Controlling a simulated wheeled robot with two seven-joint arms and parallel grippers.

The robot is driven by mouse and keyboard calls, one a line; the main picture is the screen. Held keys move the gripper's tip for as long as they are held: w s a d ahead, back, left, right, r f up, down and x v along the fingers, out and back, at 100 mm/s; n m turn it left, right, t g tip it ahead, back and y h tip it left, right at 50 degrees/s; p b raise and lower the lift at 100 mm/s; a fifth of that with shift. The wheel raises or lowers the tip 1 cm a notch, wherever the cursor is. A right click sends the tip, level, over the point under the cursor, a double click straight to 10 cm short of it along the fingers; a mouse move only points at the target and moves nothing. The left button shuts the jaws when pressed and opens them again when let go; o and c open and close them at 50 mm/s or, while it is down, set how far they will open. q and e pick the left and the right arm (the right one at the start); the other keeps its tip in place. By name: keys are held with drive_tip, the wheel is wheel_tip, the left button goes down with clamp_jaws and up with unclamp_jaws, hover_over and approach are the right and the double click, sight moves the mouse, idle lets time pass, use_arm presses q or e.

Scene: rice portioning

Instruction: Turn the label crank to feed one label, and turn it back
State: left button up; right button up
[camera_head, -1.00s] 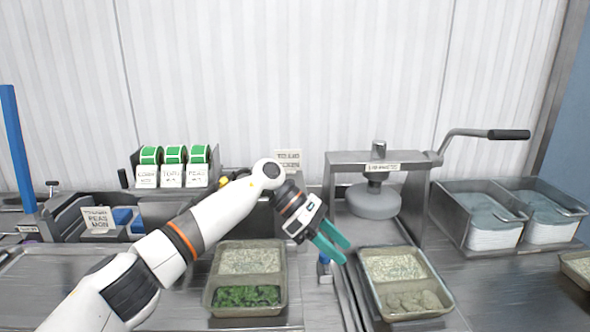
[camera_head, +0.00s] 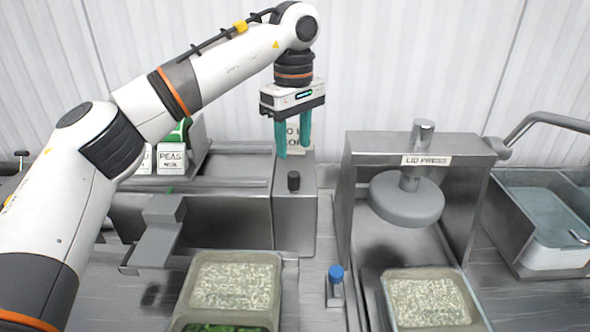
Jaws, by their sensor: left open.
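My left gripper (camera_head: 293,152) is open and empty, with its teal fingers pointing straight down. My left arm hides most of the rolls. My right gripper is not in view.
A lid press (camera_head: 425,160) with a round plate stands to the right. Food trays (camera_head: 278,270) and (camera_head: 440,275) lie in front. A small blue-topped post (camera_head: 336,272) stands between them. A bin (camera_head: 545,225) is at far right.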

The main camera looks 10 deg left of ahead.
sight(294, 173)
use_arm(q)
wheel_tip(294, 173, down, 7)
drive_tip(key=shift+w+f+p, duration=0.15)
drive_tip(key=shift+f+p, duration=0.05)
drive_tip(key=shift+p, duration=0.6)
drive_tip(key=shift+f, duration=0.45)
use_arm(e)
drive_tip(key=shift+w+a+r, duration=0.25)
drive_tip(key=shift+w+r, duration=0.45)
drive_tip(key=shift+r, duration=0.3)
use_arm(q)
clamp_jaws()
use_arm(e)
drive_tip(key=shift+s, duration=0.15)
